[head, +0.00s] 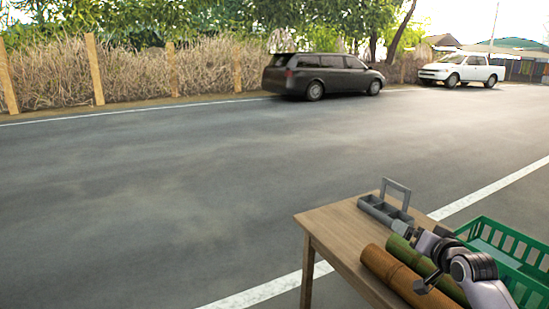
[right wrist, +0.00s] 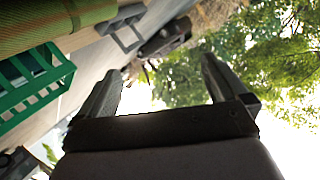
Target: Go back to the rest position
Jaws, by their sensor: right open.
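My right gripper shows in the right wrist view (right wrist: 161,66), with its two dark fingers spread apart and nothing between them. In the head view my right arm comes in from the lower right, over a wooden table (head: 335,226). The arm passes above a green bamboo-like roll (head: 452,289), hiding part of it. The gripper's fingertips are hard to make out in the head view. My left gripper is in neither view.
A brown bamboo-like roll (head: 395,275) lies beside the green one. A grey tray with a raised handle (head: 397,190) stands at the table's far end. A green crate (head: 505,240) is to the right. Open road lies left; a dark car (head: 322,75) is far off.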

